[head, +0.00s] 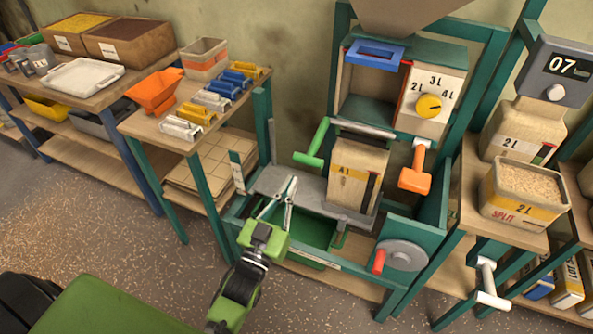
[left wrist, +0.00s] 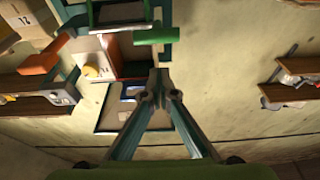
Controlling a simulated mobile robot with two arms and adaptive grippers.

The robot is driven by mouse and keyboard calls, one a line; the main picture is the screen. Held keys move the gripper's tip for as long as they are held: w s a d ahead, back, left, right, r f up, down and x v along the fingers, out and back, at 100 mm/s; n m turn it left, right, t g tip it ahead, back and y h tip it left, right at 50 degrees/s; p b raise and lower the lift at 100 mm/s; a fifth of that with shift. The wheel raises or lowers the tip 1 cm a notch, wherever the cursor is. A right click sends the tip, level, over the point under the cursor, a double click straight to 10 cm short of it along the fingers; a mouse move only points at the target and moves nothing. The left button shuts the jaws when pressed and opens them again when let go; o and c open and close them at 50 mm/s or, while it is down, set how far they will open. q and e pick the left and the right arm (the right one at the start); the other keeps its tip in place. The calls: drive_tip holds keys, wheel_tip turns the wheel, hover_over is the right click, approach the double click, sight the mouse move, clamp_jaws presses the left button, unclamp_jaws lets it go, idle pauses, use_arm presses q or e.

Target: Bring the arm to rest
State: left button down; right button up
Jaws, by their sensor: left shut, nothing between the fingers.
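My left gripper (head: 291,181) reaches in from the bottom of the head view, in front of the bucket machine. Its fingers meet at the tips and hold nothing. In the left wrist view its closed fingertips (left wrist: 158,82) point toward the machine and wall. The tips appear near the grey shelf (head: 270,184) of the machine; I cannot tell whether they touch it. A tan 4L bucket (head: 357,172) stands right of the gripper. A green handle (head: 313,145) is above it, and it also shows in the left wrist view (left wrist: 156,36). My right gripper is not in view.
The machine has a yellow dial (head: 429,105), an orange handle (head: 415,172) and a grey crank wheel (head: 404,256). A wooden table (head: 150,128) with an orange scoop (head: 154,92) stands left. A filled 2L bucket (head: 524,190) stands right.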

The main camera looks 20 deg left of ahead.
use_arm(q)
drive_tip(key=s+d+f+g, duration=0.1)
drive_tip(key=s+f+g, duration=0.25)
drive_tip(key=f, duration=0.85)
drive_tip(key=s+d+f+m+g, duration=0.1)
drive_tip(key=s+f+g, duration=0.3)
drive_tip(key=f, duration=0.8)
drive_tip(key=s+f+g, duration=0.2)
drive_tip(key=s+f, duration=0.3)
drive_tip(key=f, duration=0.7)
drive_tip(key=s+a+f+g, duration=0.1)
drive_tip(key=s+f+g, duration=0.2)
drive_tip(key=s+f, duration=0.3)
drive_tip(key=s+a+f+g, duration=0.2)
drive_tip(key=s+f+g, duration=0.2)
drive_tip(key=s, duration=1.1)
drive_tip(key=s+a+f+m+g, duration=0.1)
drive_tip(key=s+a+f+g, duration=0.1)
drive_tip(key=s+f, duration=0.8)
drive_tip(key=shift+s+g+y, duration=0.4)
drive_tip(key=shift+s+g, duration=0.25)
drive_tip(key=shift+g, duration=0.1)
